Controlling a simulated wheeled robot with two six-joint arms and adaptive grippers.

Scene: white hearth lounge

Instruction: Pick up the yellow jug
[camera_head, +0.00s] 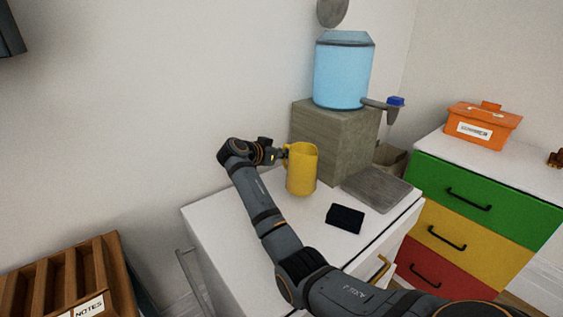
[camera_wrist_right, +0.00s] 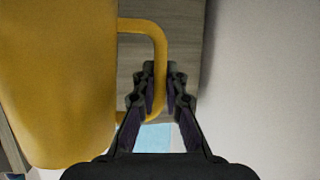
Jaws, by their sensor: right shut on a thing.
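The yellow jug (camera_head: 302,170) is upright over the white cabinet top, in front of a wooden block. I cannot tell whether its base touches the surface. My right gripper (camera_head: 279,154) reaches it from the left side and is shut on its handle. In the right wrist view the jug's body (camera_wrist_right: 60,80) fills the left side, and the fingers of my right gripper (camera_wrist_right: 161,90) are on either side of the handle (camera_wrist_right: 143,26). My left gripper is not in view.
A blue water dispenser (camera_head: 342,75) stands on the wooden block (camera_head: 330,130), its tap (camera_head: 382,104) sticking out right. A black item (camera_head: 345,218) and a grey slab (camera_head: 376,189) lie on the white cabinet (camera_head: 230,225). An orange box (camera_head: 483,127) sits on coloured drawers (camera_head: 480,195).

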